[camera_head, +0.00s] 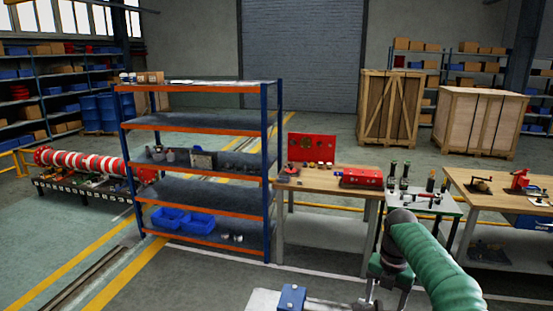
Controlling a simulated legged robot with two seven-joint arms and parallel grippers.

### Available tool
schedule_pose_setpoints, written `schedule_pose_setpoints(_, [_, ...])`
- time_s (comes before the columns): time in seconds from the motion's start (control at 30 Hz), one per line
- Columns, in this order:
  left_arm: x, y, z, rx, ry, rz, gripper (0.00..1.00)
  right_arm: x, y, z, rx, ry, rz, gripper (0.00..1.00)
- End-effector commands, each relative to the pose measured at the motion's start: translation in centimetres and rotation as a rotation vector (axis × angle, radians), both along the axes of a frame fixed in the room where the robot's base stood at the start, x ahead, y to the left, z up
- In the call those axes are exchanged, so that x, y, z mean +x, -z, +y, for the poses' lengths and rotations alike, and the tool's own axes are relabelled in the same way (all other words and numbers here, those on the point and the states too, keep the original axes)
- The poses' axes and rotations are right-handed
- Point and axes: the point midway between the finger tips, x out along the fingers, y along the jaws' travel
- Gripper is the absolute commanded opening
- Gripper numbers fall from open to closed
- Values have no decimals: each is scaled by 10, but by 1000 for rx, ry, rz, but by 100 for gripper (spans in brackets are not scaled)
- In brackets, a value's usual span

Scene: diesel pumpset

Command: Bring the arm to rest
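My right arm (432,262), with a green sleeve, comes in from the lower right. It rises to a dark grey joint (401,218) and bends downward there. Below the joint is a green and dark part with thin dark pieces near the bottom edge. I cannot tell whether these are the fingers of my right gripper, or whether they are spread. I see nothing held. My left arm and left gripper are not in view.
A blue-orange shelf rack (200,200) stands left of centre. Workbenches (340,180) with a red toolbox (361,178) stand behind my arm. A blue block (291,297) is at the bottom edge. Wooden crates (480,120) stand at the back right.

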Motion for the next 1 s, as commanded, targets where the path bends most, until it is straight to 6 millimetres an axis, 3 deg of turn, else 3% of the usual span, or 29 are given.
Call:
schedule_pose_setpoints(0.27, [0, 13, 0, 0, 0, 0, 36, -15, 20, 37, -13, 274, -39, 65])
schedule_pose_setpoints(0.47, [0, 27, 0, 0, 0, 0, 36, -46, 45, 66, 4, 633, -84, 65])
schedule_pose_setpoints(0.57, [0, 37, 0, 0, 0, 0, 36, -77, 68, 80, 30, 915, -110, 65])
schedule_pose_setpoints(0.8, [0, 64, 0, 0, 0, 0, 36, -202, 138, 91, 195, 1903, -144, 65])
schedule_pose_setpoints(0.9, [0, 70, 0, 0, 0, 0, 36, -247, 159, 90, 271, 2238, -130, 65])
schedule_pose_setpoints(1.0, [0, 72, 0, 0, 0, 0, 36, -274, 170, 89, 318, 2440, -112, 65])
